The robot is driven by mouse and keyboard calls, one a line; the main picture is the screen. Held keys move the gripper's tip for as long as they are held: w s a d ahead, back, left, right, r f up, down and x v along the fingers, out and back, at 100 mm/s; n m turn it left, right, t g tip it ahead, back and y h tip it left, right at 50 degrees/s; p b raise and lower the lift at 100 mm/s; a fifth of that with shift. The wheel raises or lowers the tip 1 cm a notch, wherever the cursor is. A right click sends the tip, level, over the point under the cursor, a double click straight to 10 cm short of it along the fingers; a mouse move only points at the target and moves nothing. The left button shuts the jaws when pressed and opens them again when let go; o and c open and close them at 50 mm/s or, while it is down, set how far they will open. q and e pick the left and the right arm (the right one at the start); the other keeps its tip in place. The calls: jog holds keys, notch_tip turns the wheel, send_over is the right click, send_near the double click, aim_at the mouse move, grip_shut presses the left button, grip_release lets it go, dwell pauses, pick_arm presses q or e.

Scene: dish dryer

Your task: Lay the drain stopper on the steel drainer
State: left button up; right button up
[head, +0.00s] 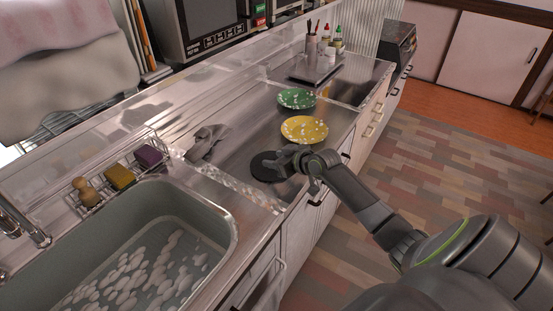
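The drain stopper, a round black disc (263,171), shows over the front part of the steel drainer (245,142), close to its front edge. My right gripper (285,161) comes in from the right and overlaps the disc's right edge. I cannot tell whether its fingers are closed on the disc, or whether the disc rests on the steel or is just above it. The fingers are small and dark against the disc. My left gripper is not in view.
A yellow plate (304,130) and a green plate (296,98), both with white specks, lie to the right and behind.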

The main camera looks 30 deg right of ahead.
jog(key=shift+r, duration=0.2)
jog(key=v, duration=1.2)
jog(key=shift+p, duration=0.45)
jog(key=shift+f, duration=0.1)
